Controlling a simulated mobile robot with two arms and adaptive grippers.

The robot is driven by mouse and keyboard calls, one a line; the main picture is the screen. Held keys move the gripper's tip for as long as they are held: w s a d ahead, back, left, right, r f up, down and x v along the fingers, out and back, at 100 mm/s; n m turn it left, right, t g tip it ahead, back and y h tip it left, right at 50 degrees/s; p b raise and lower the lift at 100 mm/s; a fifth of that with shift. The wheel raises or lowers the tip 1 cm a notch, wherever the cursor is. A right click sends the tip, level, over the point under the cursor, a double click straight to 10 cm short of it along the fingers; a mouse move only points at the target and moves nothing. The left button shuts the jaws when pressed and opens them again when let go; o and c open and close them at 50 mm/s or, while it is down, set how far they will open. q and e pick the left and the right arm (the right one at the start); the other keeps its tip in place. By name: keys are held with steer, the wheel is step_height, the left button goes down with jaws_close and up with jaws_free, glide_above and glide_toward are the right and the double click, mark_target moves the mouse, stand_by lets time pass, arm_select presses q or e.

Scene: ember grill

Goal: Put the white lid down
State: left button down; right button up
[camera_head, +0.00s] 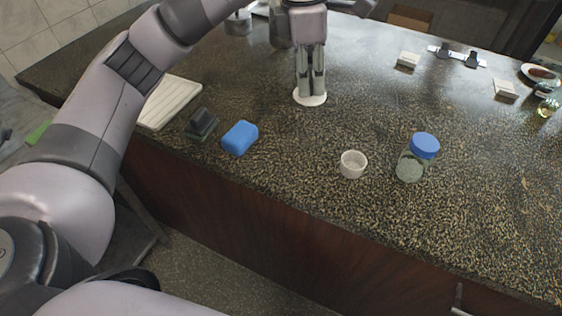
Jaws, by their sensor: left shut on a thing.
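The white lid (311,98) is a flat white disc at the upper middle of the head view, on or just above the dark speckled counter. I cannot tell whether it touches the counter. My left gripper (311,88) points straight down over it, with its fingers close together and shut on the lid. The fingers hide the lid's middle. My right gripper is not in view.
On the counter (300,200) are a blue block (240,137), a dark sponge-like item (201,124), a white cup (353,164), a blue-capped jar (417,157) and a white board (171,102). Small white boxes (408,60) stand at the back right. The counter around the lid is clear.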

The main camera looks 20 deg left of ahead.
arm_select(q)
step_height(320, 180, down, 2)
steer(key=shift+f, duration=0.2)
steer(key=f, duration=0.4)
steer(key=f+p, duration=0.1)
steer(key=f, duration=0.3)
steer(key=d+f+p, duration=0.1)
steer(key=f, duration=0.3)
steer(key=shift+f, duration=0.35)
steer(key=shift+w+f, duration=0.1)
steer(key=shift+f, duration=0.45)
step_height(320, 180, down, 3)
steer(key=shift+f+p, duration=0.15)
steer(key=shift+p, duration=0.35)
steer(key=shift+f, duration=0.3)
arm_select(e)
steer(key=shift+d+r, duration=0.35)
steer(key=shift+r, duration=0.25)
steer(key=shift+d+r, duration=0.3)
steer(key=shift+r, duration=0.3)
